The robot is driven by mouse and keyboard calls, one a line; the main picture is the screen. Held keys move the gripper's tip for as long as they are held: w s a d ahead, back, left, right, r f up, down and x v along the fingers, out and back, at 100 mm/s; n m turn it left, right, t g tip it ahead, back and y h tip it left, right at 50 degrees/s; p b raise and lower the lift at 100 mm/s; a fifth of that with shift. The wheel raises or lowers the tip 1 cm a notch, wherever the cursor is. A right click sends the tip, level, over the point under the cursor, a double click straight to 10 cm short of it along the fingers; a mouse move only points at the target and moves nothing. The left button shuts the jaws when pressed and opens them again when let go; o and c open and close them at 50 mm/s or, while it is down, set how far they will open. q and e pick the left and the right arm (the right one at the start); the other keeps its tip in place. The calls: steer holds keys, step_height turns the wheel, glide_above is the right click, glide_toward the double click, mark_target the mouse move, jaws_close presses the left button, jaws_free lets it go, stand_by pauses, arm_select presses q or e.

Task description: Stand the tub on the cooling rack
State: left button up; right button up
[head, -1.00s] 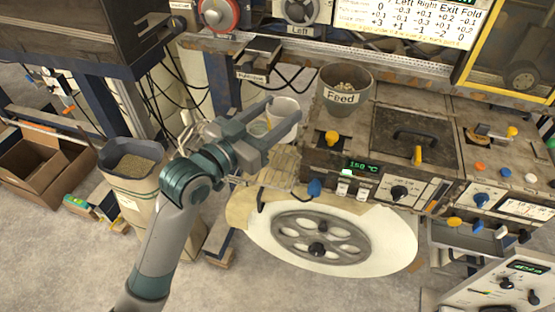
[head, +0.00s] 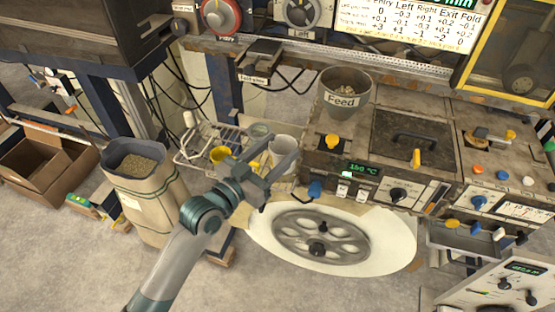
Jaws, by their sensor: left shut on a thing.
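A white tub (head: 282,146) is held by my left gripper (head: 272,160) in the head view. The gripper is shut on it, and its fingers hide part of the tub. The cooling rack (head: 192,157), a pale wire frame, shows to the left of the gripper. The tub is to the right of the rack's open wires. My right gripper is not in view.
The laminating machine (head: 316,160) with the grey Feed pot (head: 342,106) stands close on the right. A large reel (head: 320,238) lies below it. A sack of granules (head: 143,205) stands at the left. The rack's left part looks bare.

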mark_target(275, 164)
arm_select(q)
step_height(275, 164, down, 4)
steer(key=shift+r, duration=0.2)
steer(key=shift+f, duration=0.1)
steer(key=shift+f, duration=0.1)
steer(key=o, duration=1.1)
steer(key=shift+o, duration=0.2)
